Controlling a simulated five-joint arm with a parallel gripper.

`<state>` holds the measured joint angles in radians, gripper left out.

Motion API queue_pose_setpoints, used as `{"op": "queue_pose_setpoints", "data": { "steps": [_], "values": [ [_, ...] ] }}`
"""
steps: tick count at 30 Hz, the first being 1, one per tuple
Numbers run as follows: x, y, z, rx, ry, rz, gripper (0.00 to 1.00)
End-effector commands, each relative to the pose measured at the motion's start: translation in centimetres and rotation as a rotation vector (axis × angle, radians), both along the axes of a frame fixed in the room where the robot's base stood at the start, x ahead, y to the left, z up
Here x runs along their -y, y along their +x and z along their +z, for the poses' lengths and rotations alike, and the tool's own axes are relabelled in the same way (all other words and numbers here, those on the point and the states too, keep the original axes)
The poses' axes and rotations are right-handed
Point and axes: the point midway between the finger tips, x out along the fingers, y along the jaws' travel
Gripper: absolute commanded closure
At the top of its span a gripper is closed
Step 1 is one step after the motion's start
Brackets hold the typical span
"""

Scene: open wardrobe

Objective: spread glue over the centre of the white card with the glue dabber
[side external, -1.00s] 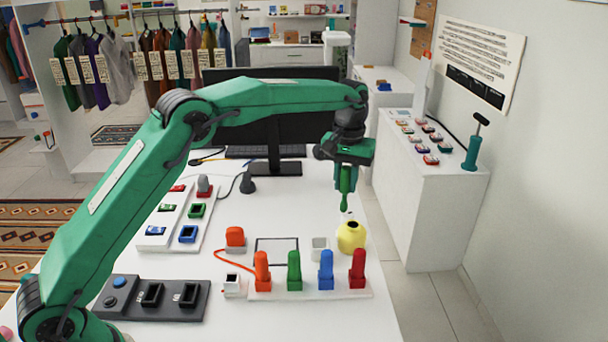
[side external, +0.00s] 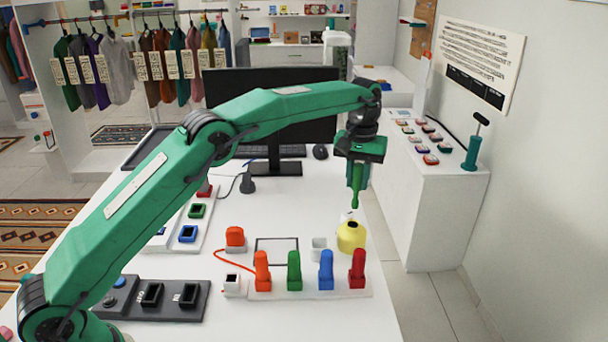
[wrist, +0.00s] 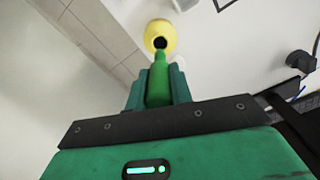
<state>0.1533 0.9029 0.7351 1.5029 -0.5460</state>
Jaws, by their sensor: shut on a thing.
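My gripper (side external: 356,183) is shut on a bright green stick, the glue dabber (side external: 355,203), which points down. The dabber (wrist: 159,80) also shows between my fingers in the wrist view. Its tip is above and near a yellow pot (side external: 351,238) with a dark round opening. In the wrist view the tip overlaps the near side of the pot (wrist: 160,31); I cannot tell whether they touch. The white card (side external: 276,248) lies flat on the table inside a dark square outline, left of the pot, with nothing on it that I can see.
A white rack (side external: 310,292) with orange, green, blue and red upright pieces stands in front of the card. A small white cup (side external: 319,246) is between card and pot. A monitor (side external: 310,105) stands behind.

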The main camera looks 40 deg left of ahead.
Motion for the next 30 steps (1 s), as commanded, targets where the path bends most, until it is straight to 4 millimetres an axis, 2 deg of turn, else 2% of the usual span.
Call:
{"op": "queue_pose_setpoints", "data": {
  "steps": [18,30],
  "values": [
    [0.0,0.0,-4.5,-0.002,0.0,0.0,1.0],
    [0.0,0.0,-5.4,-0.001,0.0,0.0,1.0]
  ]
}}
